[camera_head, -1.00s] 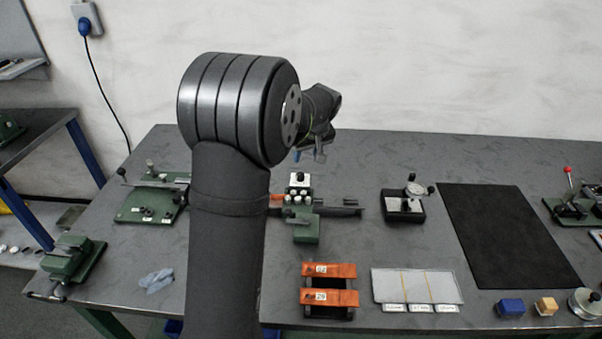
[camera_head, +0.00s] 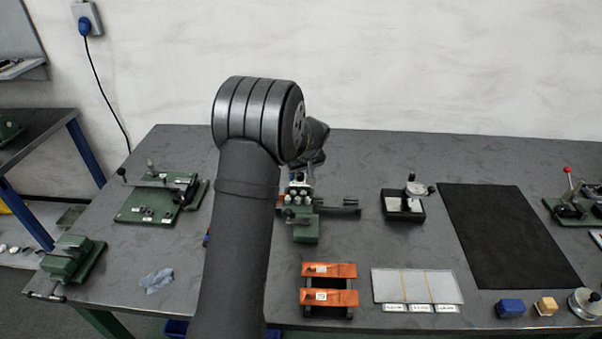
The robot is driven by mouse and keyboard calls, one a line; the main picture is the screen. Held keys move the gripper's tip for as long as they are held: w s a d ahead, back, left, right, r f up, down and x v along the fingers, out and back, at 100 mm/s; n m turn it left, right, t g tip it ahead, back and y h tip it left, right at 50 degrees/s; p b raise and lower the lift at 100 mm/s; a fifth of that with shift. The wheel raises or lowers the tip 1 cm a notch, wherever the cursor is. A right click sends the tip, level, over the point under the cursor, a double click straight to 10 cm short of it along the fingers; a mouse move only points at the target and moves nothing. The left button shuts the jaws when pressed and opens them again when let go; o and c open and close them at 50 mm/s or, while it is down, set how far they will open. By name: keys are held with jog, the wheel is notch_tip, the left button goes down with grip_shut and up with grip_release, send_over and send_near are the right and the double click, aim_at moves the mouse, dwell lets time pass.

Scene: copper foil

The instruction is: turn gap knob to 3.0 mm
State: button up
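A green device (camera_head: 304,232) with silver round parts (camera_head: 299,191) and a dark bar to its right stands in the middle of the bench. A white piece with a dark knob sits at its back and is now partly covered by my wrist. I cannot tell for sure which part is the gap knob, and no gap reading is legible. My gripper (camera_head: 312,172) points down at the back of this device, close over it or touching; which of these I cannot tell. Its fingers are small and dark, so their opening is unclear. My arm hides the device's left side.
A green plate with a lever (camera_head: 150,203) stands at left, a vise (camera_head: 72,258) at front left. A dial gauge stand (camera_head: 403,205) and black mat (camera_head: 510,236) lie to the right. Copper strips (camera_head: 329,270) on a black rack and a clear-topped panel (camera_head: 417,286) lie in front.

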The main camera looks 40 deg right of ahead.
jog(key=c, duration=0.9)
